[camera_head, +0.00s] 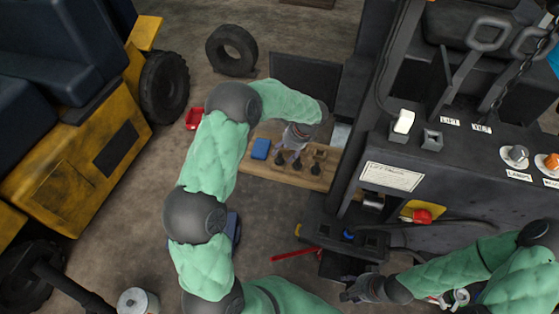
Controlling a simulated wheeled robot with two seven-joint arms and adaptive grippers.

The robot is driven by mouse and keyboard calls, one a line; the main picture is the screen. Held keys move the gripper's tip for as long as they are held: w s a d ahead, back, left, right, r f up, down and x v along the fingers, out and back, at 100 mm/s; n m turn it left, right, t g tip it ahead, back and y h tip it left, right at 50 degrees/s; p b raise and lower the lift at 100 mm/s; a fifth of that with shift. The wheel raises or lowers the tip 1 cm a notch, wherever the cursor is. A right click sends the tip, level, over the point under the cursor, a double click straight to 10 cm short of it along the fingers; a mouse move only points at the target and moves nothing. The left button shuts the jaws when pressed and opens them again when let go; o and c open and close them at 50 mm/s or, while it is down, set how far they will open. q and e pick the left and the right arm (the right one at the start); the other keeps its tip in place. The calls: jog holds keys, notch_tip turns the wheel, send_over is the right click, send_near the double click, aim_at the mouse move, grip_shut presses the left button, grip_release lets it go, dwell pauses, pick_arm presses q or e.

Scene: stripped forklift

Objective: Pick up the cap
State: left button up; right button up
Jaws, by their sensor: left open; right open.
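My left gripper (288,153) hangs over a wooden board (263,174), its grey fingers apart and pointing down. Several small dark pieces stand on the board close under and beside it, among them one dark piece (315,168) to the right of the fingers. I cannot tell which thing is the cap, or whether the fingers touch any piece. My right gripper (346,291) is low in the picture, open, near a dark box-like part below the forklift. Its fingertips are small and dark.
A blue block (261,148) lies at the board's left end. The forklift's dark body (460,190) bounds the right side, with a red and yellow part (420,214) on it. A tyre (231,50) and red object (194,118) lie on the floor. A yellow vehicle (75,175) stands left.

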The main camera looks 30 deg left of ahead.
aim_at(281, 156)
pick_arm(q)
jog(key=x, duration=0.3)
jog(key=shift+a+f, duration=0.15)
jog(key=shift+f, duration=0.2)
jog(key=shift+s, duration=0.1)
jog(key=c, duration=0.9)
jog(key=shift+r, duration=0.1)
jog(key=shift+r, duration=0.1)
